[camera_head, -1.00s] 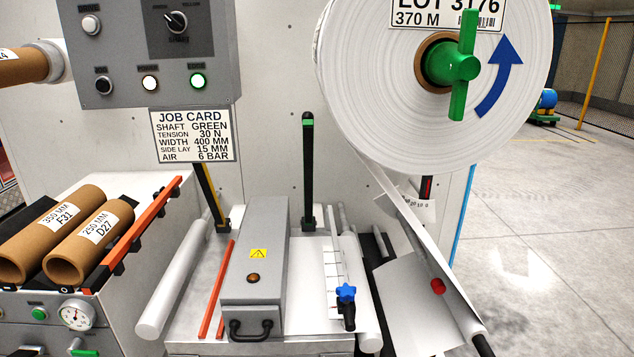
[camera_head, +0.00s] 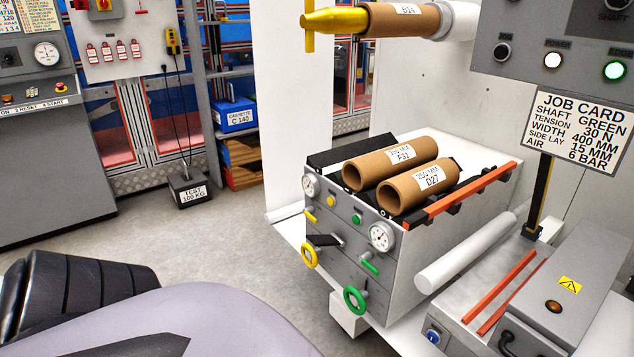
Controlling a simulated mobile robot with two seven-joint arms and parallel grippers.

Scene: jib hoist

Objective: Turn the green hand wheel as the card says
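The green hand wheel (camera_head: 354,299) is a small ring low on the front of the grey cabinet (camera_head: 330,234). A green lever (camera_head: 370,268) and a round gauge (camera_head: 382,236) sit above it. A yellow hand wheel (camera_head: 309,256) is to its left, below another gauge (camera_head: 311,187). The job card (camera_head: 577,128) at the right reads shaft green, tension 30 N, width 400 mm, side lay 15 mm, air 6 bar. The gauge needles are too small to read. Neither gripper is in view.
Two cardboard cores (camera_head: 391,164) (camera_head: 420,184) lie on the cabinet top. A yellow shaft (camera_head: 336,19) sticks out above. A white roller (camera_head: 466,253) and grey box (camera_head: 570,285) are at the right. A test weight (camera_head: 188,189) stands on the floor at left. Floor before the cabinet is partly free.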

